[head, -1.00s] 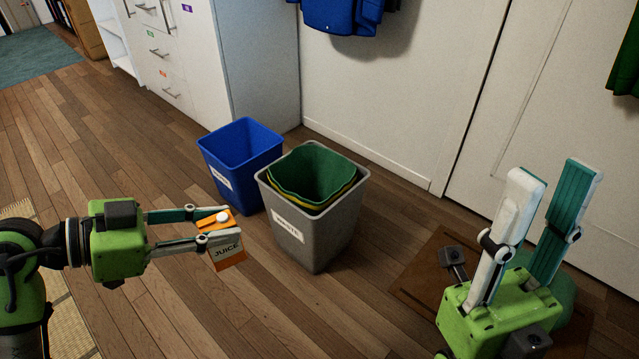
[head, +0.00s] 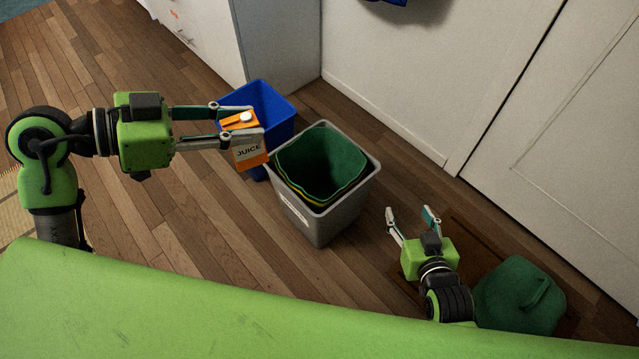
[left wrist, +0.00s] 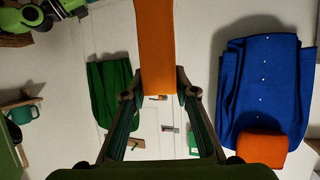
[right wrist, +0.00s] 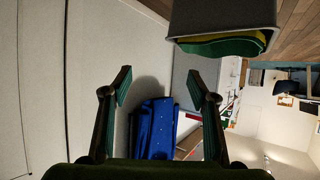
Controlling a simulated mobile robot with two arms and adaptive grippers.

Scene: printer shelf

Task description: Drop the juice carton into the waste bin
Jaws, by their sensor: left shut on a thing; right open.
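The juice carton (head: 249,151) is orange and white with a white cap, labelled JUICE. The carton also shows as an orange block in the left wrist view (left wrist: 155,45). The grey waste bin (head: 322,228) has a white label and a green liner with a yellow edge inside; the bin also shows at the top of the right wrist view (right wrist: 222,18). My right gripper (head: 410,218) is open and empty, right of the bin.
A blue bin (head: 279,111) stands behind the carton, partly hidden by it and my left gripper. A green lid-like object (head: 520,297) with a handle lies on a brown mat at the right. White cabinet and wall stand behind the bins.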

